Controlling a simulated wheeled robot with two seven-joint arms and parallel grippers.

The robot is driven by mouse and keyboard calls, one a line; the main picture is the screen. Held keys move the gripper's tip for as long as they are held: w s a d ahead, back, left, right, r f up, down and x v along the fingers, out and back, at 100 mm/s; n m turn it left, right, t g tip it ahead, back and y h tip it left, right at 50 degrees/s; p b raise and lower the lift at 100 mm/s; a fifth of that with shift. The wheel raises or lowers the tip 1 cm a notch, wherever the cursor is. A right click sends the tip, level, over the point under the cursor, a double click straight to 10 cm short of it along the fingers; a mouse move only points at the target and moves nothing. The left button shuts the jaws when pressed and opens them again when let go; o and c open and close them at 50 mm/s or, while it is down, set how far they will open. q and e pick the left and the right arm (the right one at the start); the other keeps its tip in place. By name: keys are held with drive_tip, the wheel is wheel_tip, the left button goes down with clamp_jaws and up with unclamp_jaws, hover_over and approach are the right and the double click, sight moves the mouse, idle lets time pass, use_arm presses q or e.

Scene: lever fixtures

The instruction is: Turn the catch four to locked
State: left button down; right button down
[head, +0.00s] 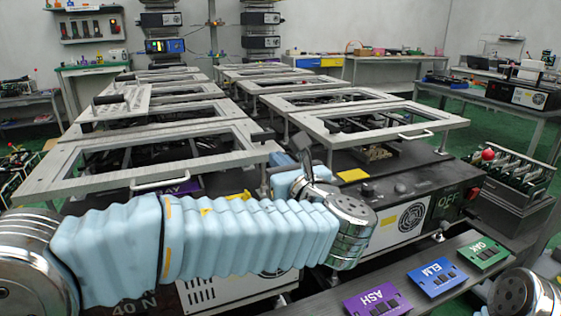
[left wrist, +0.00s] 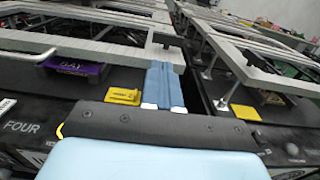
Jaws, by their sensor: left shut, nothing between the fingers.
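The word FOUR (left wrist: 21,127) is printed on a dark panel at the left of the left wrist view. I cannot clearly make out the catch lever that belongs to it. My left gripper (left wrist: 163,90) is shut and empty, its blue fingers reaching over the dark panel towards the near edge of a grey metal frame. In the head view my left gripper (head: 303,160) is beyond the sleeved left arm, near the gap between two frames; the arm hides much of the panel below. My right gripper is out of view.
Metal frames (head: 110,184) stand in two rows, with a narrow gap between. A yellow tag (left wrist: 122,96) and a purple plate (left wrist: 76,72) lie left of the fingers. ASH (head: 377,301), ELM (head: 436,277) and OAK (head: 484,253) plates sit on the front rail.

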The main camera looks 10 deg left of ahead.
sight(252, 150)
use_arm(q)
drive_tip(key=p+x, duration=0.1)
drive_tip(key=x, duration=0.9)
drive_tip(key=shift+a+m+t+h, duration=0.2)
drive_tip(key=shift+m+t+h, duration=0.5)
drive_tip(key=shift+h, duration=0.4)
drive_tip(key=shift+s+b, duration=0.1)
drive_tip(key=shift+b, duration=0.25)
drive_tip(key=shift+a+f+m+t+h+b, duration=0.15)
drive_tip(key=shift+m+h+b, duration=0.15)
drive_tip(key=shift+m+h, duration=0.15)
drive_tip(key=shift+a+m+t+h+b, duration=0.15)
drive_tip(key=shift+m+h+b, duration=0.15)
drive_tip(key=shift+h, duration=0.25)
drive_tip(key=shift+b, duration=0.3)
drive_tip(key=shift+a+b, duration=0.65)
drive_tip(key=shift+a, duration=0.25)
